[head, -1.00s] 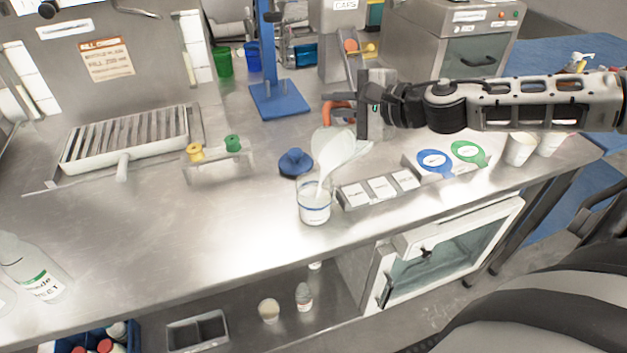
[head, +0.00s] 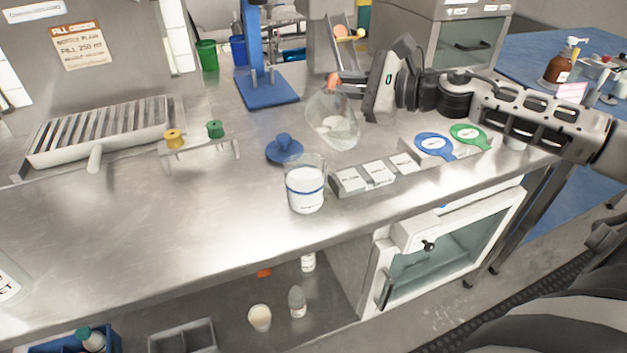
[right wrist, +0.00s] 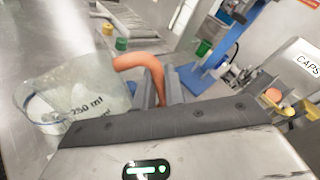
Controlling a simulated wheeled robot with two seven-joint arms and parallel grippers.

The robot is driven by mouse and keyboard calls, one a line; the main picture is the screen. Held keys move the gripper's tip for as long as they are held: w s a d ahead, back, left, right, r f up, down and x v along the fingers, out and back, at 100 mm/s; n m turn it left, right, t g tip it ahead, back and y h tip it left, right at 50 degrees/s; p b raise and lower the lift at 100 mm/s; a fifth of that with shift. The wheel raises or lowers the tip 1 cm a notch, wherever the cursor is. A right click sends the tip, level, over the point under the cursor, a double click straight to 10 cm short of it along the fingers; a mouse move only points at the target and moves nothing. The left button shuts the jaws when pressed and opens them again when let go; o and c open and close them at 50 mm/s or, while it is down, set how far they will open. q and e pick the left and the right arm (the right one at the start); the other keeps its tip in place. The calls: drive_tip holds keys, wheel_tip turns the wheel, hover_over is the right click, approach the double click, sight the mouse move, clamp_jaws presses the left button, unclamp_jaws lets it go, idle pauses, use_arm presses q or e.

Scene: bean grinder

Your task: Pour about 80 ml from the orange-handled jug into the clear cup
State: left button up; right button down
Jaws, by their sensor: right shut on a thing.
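The clear cup (head: 305,186) stands upright on the steel counter, with white contents up to about its blue line. The clear jug (head: 332,125) is behind and right of the cup, apart from it and closer to upright, with some white contents low inside. My right gripper (head: 345,85) is shut on the jug's orange handle (head: 333,82). In the right wrist view the orange handle (right wrist: 142,62) shows between the fingers, and the jug (right wrist: 75,95) bears a "250 ml" marking. My left gripper is not in view.
A blue lid (head: 284,149) lies behind the cup. A row of labelled white blocks (head: 378,173) and blue and green round tags (head: 434,146) sit to the right. A small rack with yellow and green knobs (head: 200,145) stands left.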

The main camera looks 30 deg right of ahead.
drive_tip(key=shift+d+f+b, duration=0.25)
drive_tip(key=shift+f+b, duration=0.05)
drive_tip(key=shift+b, duration=0.15)
drive_tip(key=shift+w+d+f+m+b, duration=0.1)
drive_tip(key=shift+d+f+m+b, duration=0.1)
drive_tip(key=shift+d+m+b, duration=0.2)
drive_tip(key=shift+w+d, duration=0.1)
drive_tip(key=shift+d, duration=0.05)
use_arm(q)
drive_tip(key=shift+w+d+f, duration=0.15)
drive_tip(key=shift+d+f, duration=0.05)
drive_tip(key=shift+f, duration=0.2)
use_arm(e)
drive_tip(key=shift+m, duration=0.3)
idle(0.4)
